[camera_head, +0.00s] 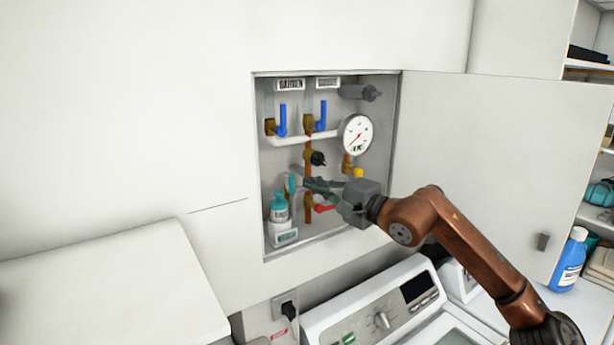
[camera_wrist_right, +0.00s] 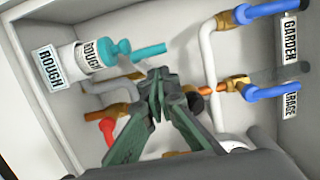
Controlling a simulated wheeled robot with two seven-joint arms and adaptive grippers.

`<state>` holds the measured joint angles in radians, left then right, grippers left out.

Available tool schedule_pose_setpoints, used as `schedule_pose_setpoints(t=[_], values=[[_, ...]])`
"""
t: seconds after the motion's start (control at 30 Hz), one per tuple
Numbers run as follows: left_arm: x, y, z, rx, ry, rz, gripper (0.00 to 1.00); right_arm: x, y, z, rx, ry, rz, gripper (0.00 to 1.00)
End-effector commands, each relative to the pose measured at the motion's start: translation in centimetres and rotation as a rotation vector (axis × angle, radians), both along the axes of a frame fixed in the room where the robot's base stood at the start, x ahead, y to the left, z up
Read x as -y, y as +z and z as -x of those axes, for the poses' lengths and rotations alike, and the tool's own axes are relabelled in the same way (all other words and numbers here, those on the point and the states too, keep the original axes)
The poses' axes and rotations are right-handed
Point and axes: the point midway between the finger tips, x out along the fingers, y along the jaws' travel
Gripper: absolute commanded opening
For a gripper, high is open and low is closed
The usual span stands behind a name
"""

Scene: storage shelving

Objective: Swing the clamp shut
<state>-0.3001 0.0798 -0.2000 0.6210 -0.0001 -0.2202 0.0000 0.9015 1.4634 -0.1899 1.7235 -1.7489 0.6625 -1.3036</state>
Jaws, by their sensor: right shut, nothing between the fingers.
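My right gripper (camera_head: 309,184) reaches into the open wall cabinet (camera_head: 330,248). Its dark green fingers (camera_wrist_right: 158,84) are shut with nothing between them. In the wrist view the fingertips are in front of the pipes, apart from or touching them I cannot tell. No part is clearly recognisable as the clamp. A white and teal canister (camera_head: 279,210) stands at the cabinet's lower left, beside a teal bar (camera_wrist_right: 149,51). The canister also shows in the wrist view (camera_wrist_right: 90,54), with a ROUGH label. A red lever (camera_head: 325,208) sits below my gripper. My left gripper is not in view.
Blue valve levers (camera_head: 283,119) and a round gauge (camera_head: 356,134) fill the upper cabinet. The cabinet door (camera_head: 490,150) stands open at the right, behind my arm. A white appliance (camera_head: 380,310) is below. A blue bottle (camera_head: 571,262) stands at the right.

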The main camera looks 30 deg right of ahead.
Motion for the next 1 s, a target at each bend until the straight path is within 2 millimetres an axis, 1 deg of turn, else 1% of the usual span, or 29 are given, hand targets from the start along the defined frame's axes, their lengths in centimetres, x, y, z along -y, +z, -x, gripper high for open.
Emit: schedule_pose_setpoints(t=[0.03,0.2,0.57,0.63,0.77,0.9,1.0], values=[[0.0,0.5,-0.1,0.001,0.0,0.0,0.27,-0.6,0.2,-0.2,0.001,0.002,0.0,0.0],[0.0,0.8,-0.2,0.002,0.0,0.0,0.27,-1.5,0.0,-0.8,0.0,0.0,-0.001,0.0],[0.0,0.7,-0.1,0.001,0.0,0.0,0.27,-1.6,-0.1,-0.8,-0.001,-0.001,-0.001,0.0],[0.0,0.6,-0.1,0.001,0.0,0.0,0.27,-1.9,-0.1,-0.8,0.001,0.0,0.0,0.0],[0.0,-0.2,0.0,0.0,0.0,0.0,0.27,-3.5,-0.2,-0.9,0.002,0.004,0.0,0.0],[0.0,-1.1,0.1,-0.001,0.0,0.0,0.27,-5.5,-0.3,-1.4,0.001,0.004,-0.001,0.0],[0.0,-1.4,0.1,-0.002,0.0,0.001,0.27,-6.6,-0.2,-1.8,0.0,0.002,-0.002,0.0]])
